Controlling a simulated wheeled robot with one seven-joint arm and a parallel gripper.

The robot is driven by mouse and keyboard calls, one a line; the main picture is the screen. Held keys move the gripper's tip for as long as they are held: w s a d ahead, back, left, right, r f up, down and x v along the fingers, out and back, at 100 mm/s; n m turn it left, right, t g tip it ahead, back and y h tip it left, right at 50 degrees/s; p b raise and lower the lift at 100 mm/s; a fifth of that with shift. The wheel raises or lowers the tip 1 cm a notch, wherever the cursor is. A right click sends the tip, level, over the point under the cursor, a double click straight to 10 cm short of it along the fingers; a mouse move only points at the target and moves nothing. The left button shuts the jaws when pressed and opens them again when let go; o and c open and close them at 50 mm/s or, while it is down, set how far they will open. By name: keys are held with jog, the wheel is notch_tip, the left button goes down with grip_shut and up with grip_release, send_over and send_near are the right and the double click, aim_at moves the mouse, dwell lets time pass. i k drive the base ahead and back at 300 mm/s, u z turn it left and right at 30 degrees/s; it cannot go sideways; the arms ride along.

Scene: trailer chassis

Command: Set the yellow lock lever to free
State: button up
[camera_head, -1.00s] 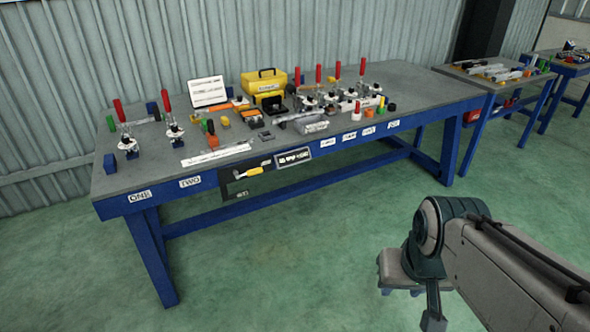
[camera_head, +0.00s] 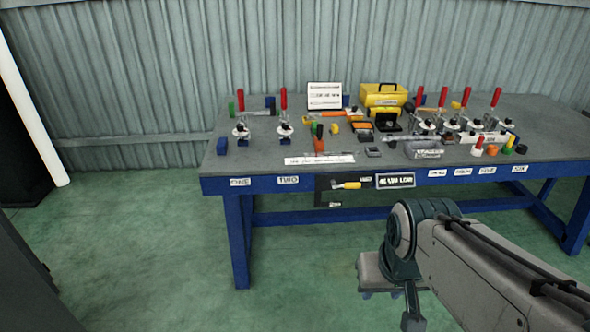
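The yellow lock lever (camera_head: 347,186) sits on a dark panel (camera_head: 325,194) on the front of the blue-framed workbench, below the tabletop edge. It lies roughly horizontal, with small white labels above and below it that are too small to read. My arm reaches in from the lower right, well in front of the bench and apart from the lever. My gripper (camera_head: 412,318) hangs low at the bottom of the view, and whether its fingers are open or shut does not show.
The bench (camera_head: 262,184) carries red-handled clamps, a yellow toolbox (camera_head: 383,97), coloured blocks and a white sign (camera_head: 324,95). Labels ONE and TWO mark its front edge. Green floor (camera_head: 150,240) is clear before and left of it. A dark object (camera_head: 35,285) stands at lower left.

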aim_at(353, 186)
jog(key=u, duration=0.4)
jog(key=i, duration=1.15)
jog(key=z, duration=0.35)
